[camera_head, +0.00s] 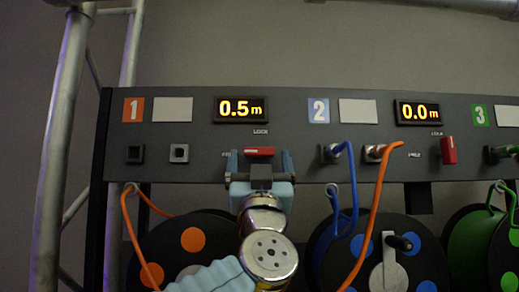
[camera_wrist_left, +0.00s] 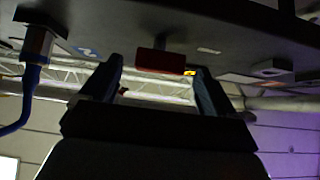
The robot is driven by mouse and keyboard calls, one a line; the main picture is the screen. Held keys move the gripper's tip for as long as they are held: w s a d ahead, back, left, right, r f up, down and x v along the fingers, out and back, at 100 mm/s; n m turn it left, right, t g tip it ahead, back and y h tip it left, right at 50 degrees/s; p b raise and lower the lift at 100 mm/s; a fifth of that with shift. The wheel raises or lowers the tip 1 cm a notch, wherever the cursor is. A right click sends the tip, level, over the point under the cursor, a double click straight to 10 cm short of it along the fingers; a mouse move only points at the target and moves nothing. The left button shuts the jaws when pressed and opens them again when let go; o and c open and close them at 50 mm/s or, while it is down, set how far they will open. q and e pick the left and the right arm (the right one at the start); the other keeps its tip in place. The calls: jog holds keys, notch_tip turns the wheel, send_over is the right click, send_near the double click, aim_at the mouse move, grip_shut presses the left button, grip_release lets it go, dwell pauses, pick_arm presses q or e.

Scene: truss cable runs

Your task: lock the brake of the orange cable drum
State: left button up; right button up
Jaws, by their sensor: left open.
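The orange cable drum (camera_head: 160,248), a dark reel with orange spots, sits under panel section 1, partly hidden by my left arm. Its red brake handle (camera_head: 259,151) lies horizontal on the panel, below the LOCK label and to the right of the partly hidden FREE label. My left gripper (camera_head: 259,162) is open at the handle, with one finger on each side. In the left wrist view the red handle (camera_wrist_left: 161,61) shows between and just beyond the open fingers (camera_wrist_left: 155,82); contact cannot be told. My right gripper is not in view.
The dark panel (camera_head: 290,105) shows 0.5 m for section 1 and 0.0 m for section 2. An orange cable (camera_head: 375,215) and a blue cable (camera_head: 353,180) hang right of my gripper. A second red handle (camera_head: 448,150) stands upright. A truss post (camera_head: 60,150) is at left.

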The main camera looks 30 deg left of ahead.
pick_arm(q)
jog(key=shift+w+a+r, duration=0.25)
jog(key=shift+w+r, duration=0.15)
jog(key=shift+r, duration=0.1)
jog(key=c, duration=1.1)
jog(key=shift+o, duration=0.2)
